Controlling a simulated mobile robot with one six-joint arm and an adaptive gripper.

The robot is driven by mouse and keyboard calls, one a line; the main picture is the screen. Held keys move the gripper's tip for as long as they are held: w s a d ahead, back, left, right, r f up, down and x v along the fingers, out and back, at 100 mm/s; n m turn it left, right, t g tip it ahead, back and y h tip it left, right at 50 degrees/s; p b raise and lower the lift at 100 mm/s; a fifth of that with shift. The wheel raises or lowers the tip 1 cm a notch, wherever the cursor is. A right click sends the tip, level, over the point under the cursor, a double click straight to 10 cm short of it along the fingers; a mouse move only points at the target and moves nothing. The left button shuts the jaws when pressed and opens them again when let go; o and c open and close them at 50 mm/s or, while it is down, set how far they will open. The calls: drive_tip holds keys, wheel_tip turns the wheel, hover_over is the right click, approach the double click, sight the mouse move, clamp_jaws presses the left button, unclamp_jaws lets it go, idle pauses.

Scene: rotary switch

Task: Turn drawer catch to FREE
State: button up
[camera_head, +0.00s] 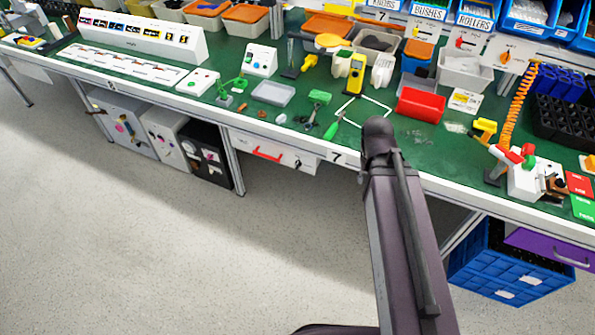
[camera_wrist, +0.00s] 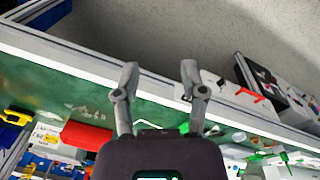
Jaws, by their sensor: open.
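A white drawer (camera_head: 273,146) hangs under the front edge of the green workbench. It has a red handle (camera_head: 267,153) and, to the right of that, a small black catch (camera_head: 298,165). The catch's setting is too small to read. In the wrist view the drawer (camera_wrist: 229,91) shows upside down, right of my fingers, with its red handle (camera_wrist: 250,94) and dark catch (camera_wrist: 221,81). My gripper (camera_wrist: 160,72) is open and empty, its two fingers spread over the bench edge, apart from the drawer. In the head view my arm hides the gripper fingers.
The green bench (camera_head: 330,160) holds several tools and bins, including a red bin (camera_head: 420,105) near the front. Cabinets (camera_head: 165,138) stand under the bench left of the drawer. A blue crate (camera_head: 500,270) stands at the right. The floor before the drawer is clear.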

drive_tip(key=w+a+f+n+t+h+b, duration=0.1)
drive_tip(key=w+f+n+h+b, duration=0.1)
drive_tip(key=w+f+n+b, duration=0.3)
drive_tip(key=a+f+n+t+h+b, duration=0.2)
drive_tip(key=f+b, duration=0.5)
drive_tip(key=b, duration=0.1)
drive_tip(key=n+t+h+b, duration=0.1)
drive_tip(key=n+t+b, duration=1.3)
drive_tip(key=n+b, duration=1.4)
approach(296, 167)
drive_tip(key=s+a+m+b, duration=0.2)
drive_tip(key=s+m+b, duration=0.2)
drive_tip(key=shift+w+d+r, duration=0.15)
drive_tip(key=shift+d+r, duration=0.1)
drive_tip(key=shift+r, duration=0.05)
drive_tip(key=shift+w+d, duration=0.1)
drive_tip(key=shift+f+x, duration=0.1)
drive_tip(key=shift+x, duration=3.3)
drive_tip(key=shift+f+x, duration=0.15)
drive_tip(key=shift+x, duration=3.25)
drive_tip(key=shift+d, duration=0.1)
